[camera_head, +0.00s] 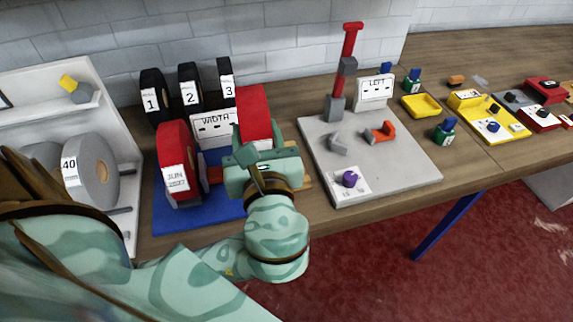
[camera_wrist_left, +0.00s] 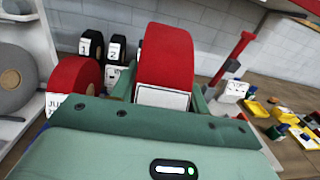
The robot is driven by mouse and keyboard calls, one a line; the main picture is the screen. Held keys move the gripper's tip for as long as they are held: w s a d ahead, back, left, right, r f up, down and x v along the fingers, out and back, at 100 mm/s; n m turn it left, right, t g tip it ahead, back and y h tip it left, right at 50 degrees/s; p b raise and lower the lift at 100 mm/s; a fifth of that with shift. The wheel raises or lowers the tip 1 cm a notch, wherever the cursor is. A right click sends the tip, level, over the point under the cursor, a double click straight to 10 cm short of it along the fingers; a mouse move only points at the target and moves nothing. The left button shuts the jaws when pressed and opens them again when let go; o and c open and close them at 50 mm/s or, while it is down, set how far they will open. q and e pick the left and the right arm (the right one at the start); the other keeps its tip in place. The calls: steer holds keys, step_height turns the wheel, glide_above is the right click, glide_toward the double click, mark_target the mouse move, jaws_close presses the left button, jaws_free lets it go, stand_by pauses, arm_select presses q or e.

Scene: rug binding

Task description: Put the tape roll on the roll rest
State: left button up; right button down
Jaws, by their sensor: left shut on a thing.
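A red tape roll (camera_head: 254,112) is in my left gripper (camera_head: 262,160), above the right part of a blue base (camera_head: 190,217). In the left wrist view the same roll (camera_wrist_left: 165,55) stands up between the fingers, with a white label on its near face. Another red roll (camera_head: 179,150), labelled "JUN", stands on the left part of the blue base. Which thing is the roll rest I cannot tell for sure; my gripper and arm hide part of the blue base. My right gripper is not in view.
Black rolls numbered 1 to 3 (camera_head: 190,88) stand behind a "WIDTH" sign (camera_head: 212,127). A white shelf (camera_head: 118,150) with a grey roll (camera_head: 92,168) is at the left. A grey board (camera_head: 400,165) with a red-topped post (camera_head: 350,40) lies right of my gripper. Yellow trays lie farther right.

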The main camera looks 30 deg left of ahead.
arm_select(q)
steer(key=shift+s+a+n+g+y, duration=0.2)
steer(key=shift+n+g+y, duration=0.1)
steer(key=shift+g, duration=0.1)
steer(key=w+a+f+b, duration=0.1)
steer(key=w+f+b, duration=0.6)
steer(key=w+f, duration=0.5)
steer(key=shift+w+a+f, duration=0.3)
steer(key=shift+w+f, duration=0.05)
steer(key=shift+w, duration=0.4)
steer(key=o, duration=1.3)
steer(key=shift+f, duration=0.15)
steer(key=shift+o, duration=0.2)
steer(key=p+v, duration=0.2)
steer(key=v, duration=1)
